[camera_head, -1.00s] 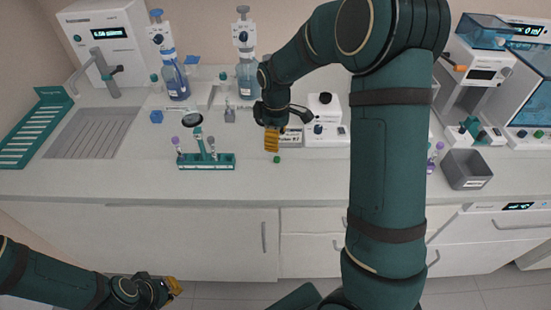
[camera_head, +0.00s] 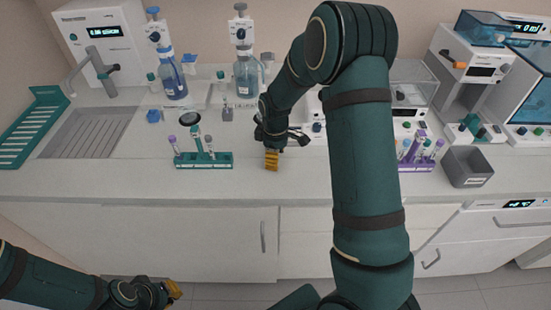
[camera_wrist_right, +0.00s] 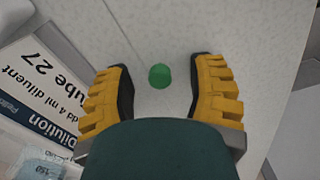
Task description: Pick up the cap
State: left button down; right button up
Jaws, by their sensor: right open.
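The cap is a small round green disc (camera_wrist_right: 159,76) lying on the white counter in the right wrist view. It sits between the yellow fingertips of my right gripper (camera_wrist_right: 162,88), which are spread apart and do not touch it. In the head view my right gripper (camera_head: 272,160) points down close to the counter, and the cap is hidden there behind its fingers. My left gripper (camera_head: 172,290) is low at the left, in front of the counter; its fingers are too small to tell their opening.
A teal tube rack (camera_head: 205,165) stands left of my right gripper, and a purple tube rack (camera_head: 416,167) to the right. A printed label card (camera_wrist_right: 40,85) lies beside the cap. A grey bin (camera_head: 466,167) stands further right. The counter's front strip is clear.

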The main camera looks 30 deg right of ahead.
jog(key=shift+c, duration=0.4)
jog(key=c, duration=0.7)
jog(key=shift+c, duration=0.2)
jog(key=shift+r, duration=0.1)
